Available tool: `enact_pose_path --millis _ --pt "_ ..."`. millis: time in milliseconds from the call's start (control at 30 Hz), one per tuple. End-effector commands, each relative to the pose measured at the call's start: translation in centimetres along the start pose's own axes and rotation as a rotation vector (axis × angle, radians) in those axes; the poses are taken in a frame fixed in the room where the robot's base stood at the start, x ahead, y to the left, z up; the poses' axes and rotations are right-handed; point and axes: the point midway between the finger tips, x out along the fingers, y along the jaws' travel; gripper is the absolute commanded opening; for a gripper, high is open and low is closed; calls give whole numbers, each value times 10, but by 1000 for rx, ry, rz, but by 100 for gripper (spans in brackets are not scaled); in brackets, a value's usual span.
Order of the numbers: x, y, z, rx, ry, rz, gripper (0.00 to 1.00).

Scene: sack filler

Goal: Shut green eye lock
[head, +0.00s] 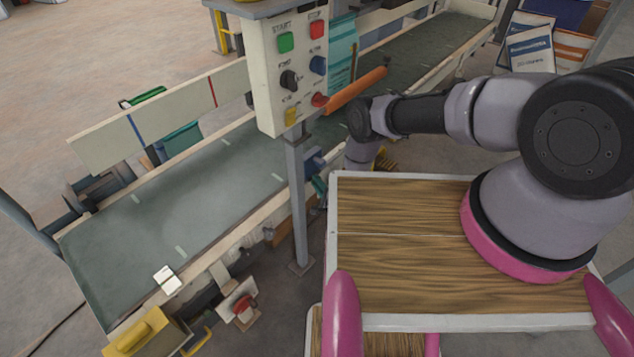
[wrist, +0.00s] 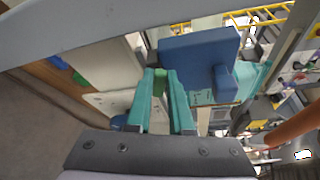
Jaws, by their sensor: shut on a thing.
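My gripper's teal fingers (wrist: 163,100) reach forward in the wrist view, close together. Between their tips is a small green piece (wrist: 160,82), which looks like the green eye lock, and the fingers are shut on it. A blue block-shaped housing (wrist: 198,58) stands just beyond and to the right of the fingertips. In the head view my gripper (head: 320,187) is low behind the panel post, beside the conveyor's near rail, with a blue part (head: 314,162) next to it. The lock itself cannot be made out there, so its angle is unclear.
The control panel (head: 289,70) on its post (head: 297,190) stands left of my arm. The conveyor belt (head: 190,215) runs behind it. An orange bar (head: 357,91) lies close to my wrist. A red button (head: 243,307) and a yellow box (head: 145,335) are at the front.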

Motion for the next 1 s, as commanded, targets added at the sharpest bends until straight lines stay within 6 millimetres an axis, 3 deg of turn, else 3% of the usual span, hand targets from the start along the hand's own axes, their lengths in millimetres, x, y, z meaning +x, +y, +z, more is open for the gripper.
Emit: enact_pose_path --millis 767,800,833,1000 --pt "0 4 0 -88 -2 -35 0" --pt "0 4 0 -88 -1 -35 35" --pt "0 4 0 -88 -1 -35 47" --pt "0 4 0 -88 -1 -35 50"
